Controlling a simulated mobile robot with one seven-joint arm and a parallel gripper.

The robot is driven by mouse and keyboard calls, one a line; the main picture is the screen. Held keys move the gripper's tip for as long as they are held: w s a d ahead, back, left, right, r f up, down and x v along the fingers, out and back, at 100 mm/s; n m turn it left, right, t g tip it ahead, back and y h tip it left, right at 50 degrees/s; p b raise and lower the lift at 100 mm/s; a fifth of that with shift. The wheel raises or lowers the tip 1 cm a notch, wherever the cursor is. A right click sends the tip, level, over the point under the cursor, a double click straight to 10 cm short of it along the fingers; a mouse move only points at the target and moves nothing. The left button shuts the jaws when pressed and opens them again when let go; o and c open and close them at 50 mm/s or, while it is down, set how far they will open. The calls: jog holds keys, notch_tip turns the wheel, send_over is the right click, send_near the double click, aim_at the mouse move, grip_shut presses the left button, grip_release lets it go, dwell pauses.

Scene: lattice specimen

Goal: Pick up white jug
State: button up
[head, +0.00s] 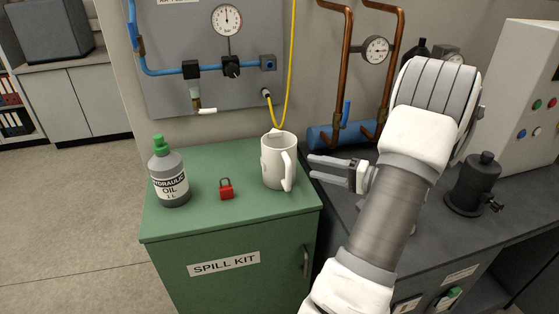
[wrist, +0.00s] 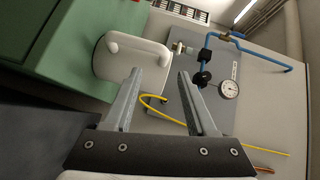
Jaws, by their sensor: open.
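The white jug (head: 274,163) stands upright on the right part of the green spill kit cabinet (head: 165,222) in the head view. Its handle is on the side toward my gripper. My gripper (head: 312,168) is just right of the jug, with open, empty fingers pointing left at it and a small gap between. In the wrist view the jug (wrist: 128,62) appears tilted, beyond the fingertips and mostly left of the space between my gripper's fingers (wrist: 162,76). The left finger overlaps the lower part of the jug's outline.
A red padlock (head: 226,189) and a hydraulic oil bottle (head: 168,176) stand left of the jug. A yellow hose (head: 291,60) hangs down behind it from the gauge panel (head: 170,100). Copper pipes (head: 346,70) and a dark workbench (head: 330,190) are to the right.

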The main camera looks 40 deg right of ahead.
aim_at(282, 167)
jog(key=x, duration=0.3)
jog(key=shift+w+a+r, duration=0.1)
jog(key=shift+w+a, duration=0.05)
jog(key=shift+w, duration=0.15)
jog(key=x, duration=0.2)
jog(key=p+x, duration=0.1)
jog(key=x, duration=0.1)
jog(key=shift+w+a+r, duration=0.1)
jog(key=shift+w+r, duration=0.05)
grip_shut()
dwell(1.0)
